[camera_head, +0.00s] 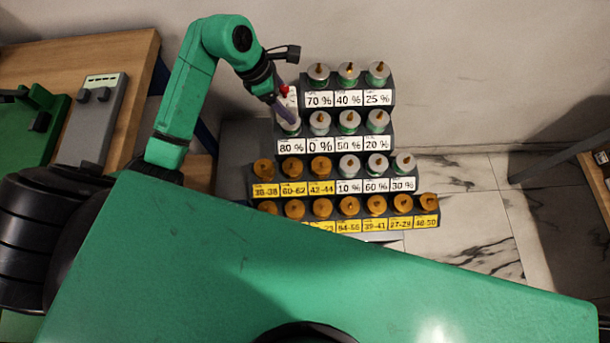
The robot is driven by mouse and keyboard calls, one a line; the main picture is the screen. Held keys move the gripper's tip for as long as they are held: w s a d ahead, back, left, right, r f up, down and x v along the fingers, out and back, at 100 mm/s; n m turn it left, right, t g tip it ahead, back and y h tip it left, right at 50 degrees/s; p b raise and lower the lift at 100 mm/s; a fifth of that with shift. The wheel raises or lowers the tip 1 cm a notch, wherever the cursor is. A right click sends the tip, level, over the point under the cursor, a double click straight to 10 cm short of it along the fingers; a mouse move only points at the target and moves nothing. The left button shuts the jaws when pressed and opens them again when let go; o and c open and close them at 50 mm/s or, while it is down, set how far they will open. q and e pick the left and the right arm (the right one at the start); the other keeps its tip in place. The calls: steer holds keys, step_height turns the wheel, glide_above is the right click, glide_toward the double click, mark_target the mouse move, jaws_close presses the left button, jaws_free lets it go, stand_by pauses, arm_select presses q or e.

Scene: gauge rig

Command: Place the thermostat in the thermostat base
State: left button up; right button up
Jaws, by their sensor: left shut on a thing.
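My left gripper (286,106) is over the left end of the stepped rack (386,92), pointing down, with a small red part near its wrist. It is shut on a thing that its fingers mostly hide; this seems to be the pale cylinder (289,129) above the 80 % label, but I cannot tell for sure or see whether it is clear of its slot. I cannot tell which piece is the thermostat. Orange cylinders (292,170) with yellow number labels fill much of the lower rows. No part is clearly marked as the thermostat base. My right gripper is out of view.
Pale cylinders (348,122) with percent labels stand in the upper rows. A wooden table (130,48) at left carries a green board (40,125) and a grey panel (97,118) with two dark knobs. A wall stands behind the rack. Marble floor (470,215) is clear at right.

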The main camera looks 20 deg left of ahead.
arm_select(q)
steer(key=s+a+f+n+t+y+b, duration=0.2)
steer(key=a+f+n+b, duration=0.1)
steer(key=a+f+n, duration=0.6)
steer(key=n+y+b, duration=0.1)
steer(key=n+y, duration=0.1)
steer(key=n, duration=0.2)
glide_above(247, 157)
steer(key=s, duration=0.2)
steer(key=shift+t, duration=0.4)
steer(key=f+b, duration=0.1)
steer(key=f, duration=0.5)
steer(key=f+b, duration=0.2)
steer(key=f, duration=0.5)
steer(key=f+b, duration=0.1)
steer(key=f, duration=0.6)
steer(key=shift+w, duration=0.25)
steer(key=shift+f, duration=0.2)
steer(key=shift+f+b, duration=0.15)
steer(key=shift+b, duration=0.15)
steer(key=o, duration=1.5)
steer(key=shift+o, duration=0.2)
